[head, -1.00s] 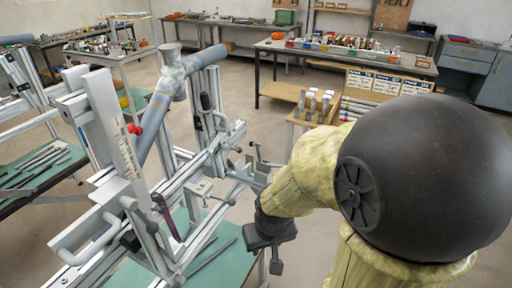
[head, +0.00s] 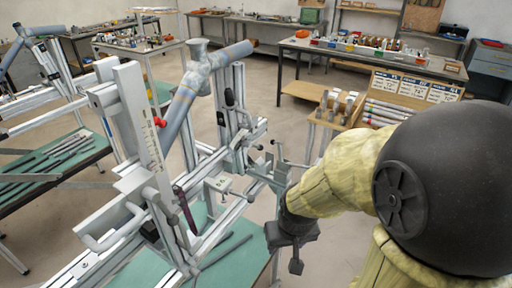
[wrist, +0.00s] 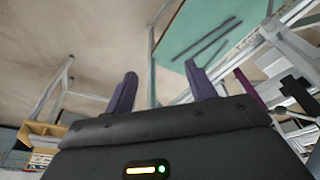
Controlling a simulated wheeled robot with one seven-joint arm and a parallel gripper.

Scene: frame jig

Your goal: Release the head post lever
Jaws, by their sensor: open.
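The frame jig (head: 205,165) stands at the left-centre of the head view, with a blue-grey tube assembly on it. Its tall upright (head: 140,125) bears a scale and a red knob (head: 160,122). A dark maroon lever (head: 184,210) sits low beside this upright; a maroon bar also shows in the wrist view (wrist: 249,88), right of my fingers. A black handle (head: 229,97) is on the farther post. I cannot tell which is the head post lever. My gripper (wrist: 161,88) is open and empty, its purple fingers apart. In the head view its dark body (head: 291,236) is right of the jig, apart from the maroon lever.
A green-topped table (head: 228,248) with dark rods lies under the jig. Another bench with rods (head: 60,165) is at left. Jig rails and brackets (head: 218,190) lie between my gripper and the upright.

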